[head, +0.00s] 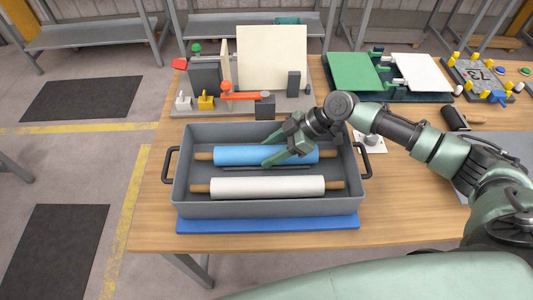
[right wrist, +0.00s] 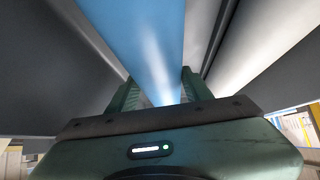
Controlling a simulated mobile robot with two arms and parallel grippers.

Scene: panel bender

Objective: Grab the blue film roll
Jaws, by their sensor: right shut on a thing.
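The blue film roll (head: 238,155) lies lengthwise in the grey tray (head: 265,208), along its back side, with wooden core ends sticking out. My right gripper (head: 288,155) reaches down into the tray with one finger on each side of the roll, and is shut on it. In the right wrist view the blue film roll (right wrist: 150,45) passes between the two green fingers of my right gripper (right wrist: 160,92). The roll still appears to be down inside the tray; whether it touches the floor cannot be told. My left gripper is not in view.
A white roll (head: 268,187) lies in front of the blue one in the tray. The tray has side handles and stands on a blue mat (head: 265,225). A bender model (head: 240,85) stands behind, green and white panels (head: 385,72) at back right. Bare tabletop lies front right.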

